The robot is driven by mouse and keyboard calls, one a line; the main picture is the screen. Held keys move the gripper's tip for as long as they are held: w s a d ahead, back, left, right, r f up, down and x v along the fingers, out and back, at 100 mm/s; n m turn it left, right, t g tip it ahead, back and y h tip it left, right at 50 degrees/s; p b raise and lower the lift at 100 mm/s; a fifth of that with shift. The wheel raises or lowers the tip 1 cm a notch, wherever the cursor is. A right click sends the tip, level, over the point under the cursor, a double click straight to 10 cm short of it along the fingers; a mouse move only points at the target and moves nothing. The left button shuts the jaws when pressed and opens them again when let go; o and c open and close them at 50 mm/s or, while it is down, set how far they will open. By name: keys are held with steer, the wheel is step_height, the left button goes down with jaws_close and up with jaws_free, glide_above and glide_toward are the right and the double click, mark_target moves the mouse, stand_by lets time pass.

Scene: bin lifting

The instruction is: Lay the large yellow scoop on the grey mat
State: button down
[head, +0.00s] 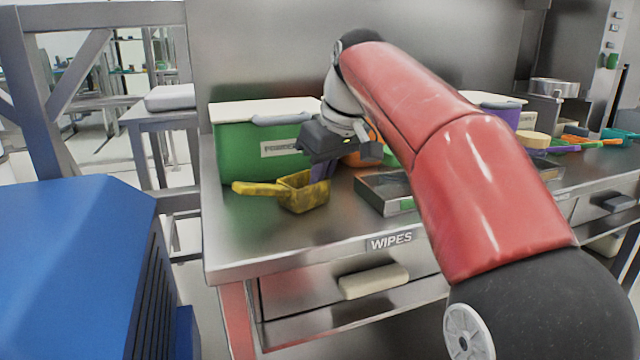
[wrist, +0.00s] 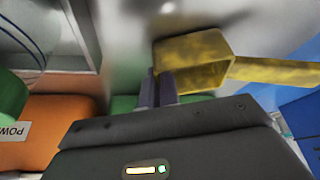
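The large yellow scoop (head: 303,193) is at the left part of the steel bench, in front of the green bin, its handle pointing left. In the wrist view the scoop (wrist: 195,50) has its handle to the right. My gripper (head: 322,168) points down at the right side of the scoop's bowl. In the wrist view its fingers (wrist: 158,88) are nearly together, one on each side of the bowl's wall, which appears pinched between them. I cannot tell whether the scoop touches the bench. I cannot make out a grey mat in either view.
A green bin (head: 240,150) with a pale lid stands behind the scoop, and an orange bin (wrist: 55,135) is beside it. A shallow metal tray (head: 383,203) lies right of the scoop. Colored utensils (head: 575,142) lie far right. The bench's front left (head: 250,240) is clear.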

steer(key=shift+f, duration=0.15)
steer(key=c, duration=1.6)
jaws_free()
steer(key=shift+c, duration=0.2)
